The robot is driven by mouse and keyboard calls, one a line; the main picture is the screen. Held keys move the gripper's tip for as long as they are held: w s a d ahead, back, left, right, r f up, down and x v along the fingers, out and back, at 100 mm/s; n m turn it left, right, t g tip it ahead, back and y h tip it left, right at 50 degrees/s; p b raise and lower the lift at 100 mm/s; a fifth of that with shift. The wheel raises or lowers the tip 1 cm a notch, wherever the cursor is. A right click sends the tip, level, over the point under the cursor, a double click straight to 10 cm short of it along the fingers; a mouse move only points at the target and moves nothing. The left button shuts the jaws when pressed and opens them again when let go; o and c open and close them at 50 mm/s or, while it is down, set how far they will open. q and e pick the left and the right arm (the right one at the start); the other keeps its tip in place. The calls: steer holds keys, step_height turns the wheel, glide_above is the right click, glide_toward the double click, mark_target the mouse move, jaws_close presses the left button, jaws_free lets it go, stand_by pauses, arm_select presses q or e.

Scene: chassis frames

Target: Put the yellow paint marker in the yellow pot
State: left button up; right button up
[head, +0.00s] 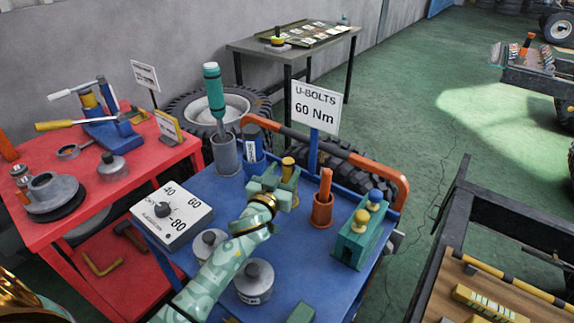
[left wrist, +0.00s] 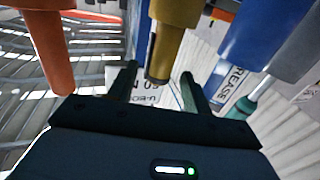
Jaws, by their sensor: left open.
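The yellow paint marker (head: 288,163) stands upright in the yellow pot (head: 294,183) on the blue cart top. In the left wrist view, which looks upside down, the yellow marker (left wrist: 161,52) hangs from the wider yellow pot (left wrist: 176,10). My left gripper (head: 276,188) is at the near side of the marker and partly hides the pot. Its fingers (left wrist: 159,85) are apart, with the marker showing between and beyond them; I see no grip on it. My right gripper is not in view.
An orange marker in an orange pot (head: 322,208) stands right of my gripper.

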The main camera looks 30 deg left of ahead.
arm_select(q)
steer(key=s, duration=0.4)
steer(key=shift+s+d+p, duration=0.1)
steer(key=shift+d+p, duration=0.15)
steer(key=shift+p, duration=0.05)
